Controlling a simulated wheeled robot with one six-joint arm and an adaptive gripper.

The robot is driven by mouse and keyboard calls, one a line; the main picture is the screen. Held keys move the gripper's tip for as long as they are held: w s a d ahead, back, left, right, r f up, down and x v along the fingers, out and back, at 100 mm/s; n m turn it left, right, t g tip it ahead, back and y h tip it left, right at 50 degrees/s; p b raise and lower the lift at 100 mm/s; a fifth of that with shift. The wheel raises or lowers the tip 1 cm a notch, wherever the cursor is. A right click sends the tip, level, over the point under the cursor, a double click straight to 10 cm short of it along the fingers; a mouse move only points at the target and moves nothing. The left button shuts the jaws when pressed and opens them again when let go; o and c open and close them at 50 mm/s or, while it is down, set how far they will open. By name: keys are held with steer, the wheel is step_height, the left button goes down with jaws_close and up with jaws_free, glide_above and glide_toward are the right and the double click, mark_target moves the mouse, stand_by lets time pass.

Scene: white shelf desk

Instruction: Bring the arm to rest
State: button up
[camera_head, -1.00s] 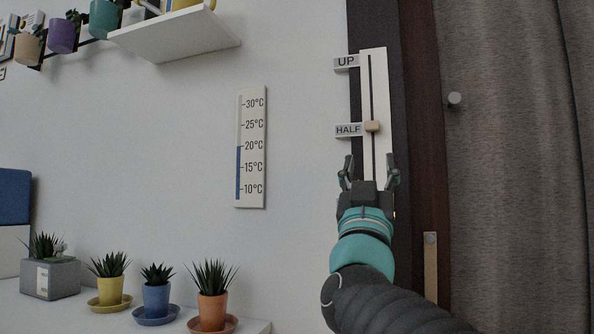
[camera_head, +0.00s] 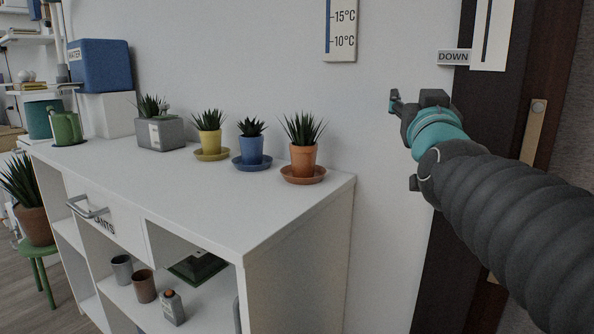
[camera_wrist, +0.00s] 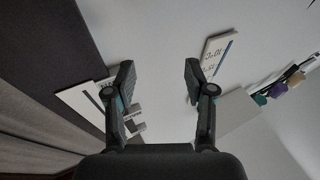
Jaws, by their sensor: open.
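My gripper (camera_head: 398,104) is in the right half of the head view, in front of the wall beside the dark door frame. My arm reaches in to it from the lower right. In the wrist view my gripper (camera_wrist: 158,76) has its two fingers wide apart, with nothing between them but the pale wall. The white slider panel (camera_head: 490,55) shows only its lower end in the head view, right of and above my gripper. It also shows in the wrist view (camera_wrist: 82,97), partly behind the left finger. I cannot make out the slider's knob position now.
A white shelf desk (camera_head: 290,215) stands at left and centre. On it are potted plants on a yellow saucer (camera_head: 211,155), a blue saucer (camera_head: 251,163) and an orange saucer (camera_head: 303,175). A thermometer strip (camera_head: 341,32) hangs above. Bare wall separates desk and gripper.

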steer(key=s+a+f+g+y+p, duration=0.1)
steer(key=a+f+g, duration=0.15)
steer(key=f, duration=0.35)
steer(key=s+a+f+n+g+y, duration=0.1)
steer(key=s+f+g+y, duration=0.15)
steer(key=f, duration=0.35)
steer(key=s+a+f+g+p, duration=0.1)
steer(key=f+g, duration=0.2)
steer(key=f, duration=0.3)
steer(key=s+f+g+p, duration=0.3)
steer(key=s+f, duration=0.2)
steer(key=s, duration=0.3)
steer(key=s+f+g+p, duration=0.4)
steer(key=s+f, duration=0.1)
steer(key=s, duration=0.4)
steer(key=shift+s+f, duration=0.25)
steer(key=shift+f, duration=0.1)
